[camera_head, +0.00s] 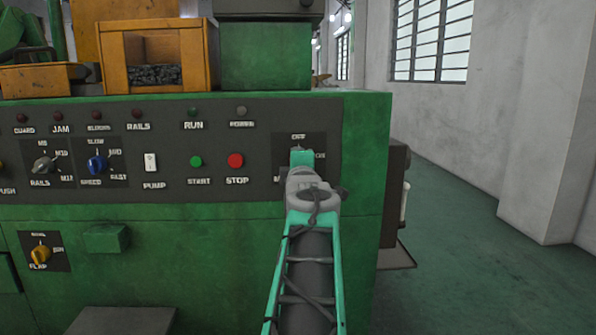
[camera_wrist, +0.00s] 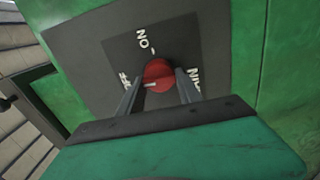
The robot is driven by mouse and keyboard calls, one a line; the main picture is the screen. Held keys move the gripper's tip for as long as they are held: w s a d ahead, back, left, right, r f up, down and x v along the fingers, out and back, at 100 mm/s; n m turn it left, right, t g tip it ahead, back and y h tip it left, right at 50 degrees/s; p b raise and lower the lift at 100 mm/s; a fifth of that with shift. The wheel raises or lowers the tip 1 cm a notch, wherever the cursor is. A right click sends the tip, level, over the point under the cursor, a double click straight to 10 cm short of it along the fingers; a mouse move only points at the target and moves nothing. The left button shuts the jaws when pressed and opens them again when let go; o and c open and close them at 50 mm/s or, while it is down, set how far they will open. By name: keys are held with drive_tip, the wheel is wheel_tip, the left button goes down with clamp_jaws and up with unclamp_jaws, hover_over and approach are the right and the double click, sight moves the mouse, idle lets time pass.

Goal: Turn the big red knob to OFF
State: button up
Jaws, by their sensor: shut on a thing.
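The big red knob (camera_wrist: 158,73) sits on a dark square plate (camera_wrist: 105,45) in the wrist view. The two fingers of my gripper (camera_wrist: 159,80) stand on either side of it and are shut on it. A short white mark shows on the left part of the knob, lying towards the left label. ON is lettered above the knob in that view. The left label is partly hidden by a finger and looks like OFF. In the head view, my gripper (camera_head: 302,158) is at the plate (camera_head: 285,146) and hides the knob.
The green machine panel carries a blue knob (camera_head: 97,163), a grey knob (camera_head: 44,165), a green START button (camera_head: 196,161) and a red STOP button (camera_head: 236,160) to the left. A yellow knob (camera_head: 41,254) sits lower left. Open floor (camera_head: 460,230) lies right of the machine.

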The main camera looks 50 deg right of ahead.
drive_tip(key=shift+n, duration=0.3)
drive_tip(key=o, duration=1.4)
drive_tip(key=shift+c, duration=0.2)
drive_tip(key=v, duration=0.8)
drive_tip(key=shift+p, duration=0.4)
